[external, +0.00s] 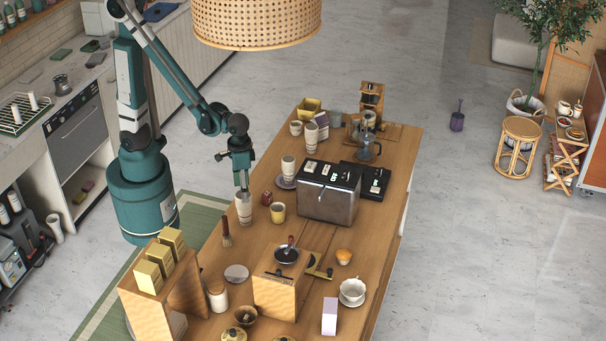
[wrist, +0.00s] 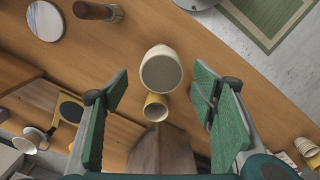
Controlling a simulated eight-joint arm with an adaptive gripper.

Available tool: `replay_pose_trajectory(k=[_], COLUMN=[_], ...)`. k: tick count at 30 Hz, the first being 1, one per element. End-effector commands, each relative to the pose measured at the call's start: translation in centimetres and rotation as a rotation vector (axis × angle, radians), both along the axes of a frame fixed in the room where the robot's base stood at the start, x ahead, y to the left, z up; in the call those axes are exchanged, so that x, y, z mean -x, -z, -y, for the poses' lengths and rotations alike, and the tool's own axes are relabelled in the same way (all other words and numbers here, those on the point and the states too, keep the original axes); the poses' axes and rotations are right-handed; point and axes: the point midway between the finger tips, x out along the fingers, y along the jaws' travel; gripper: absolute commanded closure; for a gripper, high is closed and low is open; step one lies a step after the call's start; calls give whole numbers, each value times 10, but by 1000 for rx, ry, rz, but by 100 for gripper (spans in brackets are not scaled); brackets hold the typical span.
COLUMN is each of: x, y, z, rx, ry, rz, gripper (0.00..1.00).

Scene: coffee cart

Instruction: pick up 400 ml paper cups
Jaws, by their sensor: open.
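A pale tapered paper cup (external: 244,211) stands upright on the wooden table near its left edge. In the wrist view its pale rim and dark mouth (wrist: 161,71) lie between the fingertips, with a gap on each side. My gripper (external: 242,188) points down at the cup's top, open and empty; its green-padded fingers (wrist: 163,88) are spread wide. A second pale cup (external: 288,168) stands behind on a purplish dish. Another pale cup (external: 310,139) stands farther back. Pale cups (wrist: 307,150) show at the wrist view's right edge. Printed volumes are not readable.
A yellow cup (external: 278,212) and a small red box (external: 266,198) stand right of the cup. A large dark metal machine (external: 324,192) stands farther right. Bare wood (external: 240,248) lies between brush and grey disc (external: 236,273).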

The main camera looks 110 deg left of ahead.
Motion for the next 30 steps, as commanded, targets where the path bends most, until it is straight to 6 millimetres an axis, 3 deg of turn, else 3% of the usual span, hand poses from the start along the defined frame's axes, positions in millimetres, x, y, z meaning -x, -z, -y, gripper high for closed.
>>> replay_pose_trajectory(k=[8, 22, 30], x=[1, 3, 3], y=[6, 42, 52], z=[0, -1, -1], rx=[0, 0, 0], ry=[0, 0, 0], rz=[0, 0, 0], gripper=[43, 43, 43])
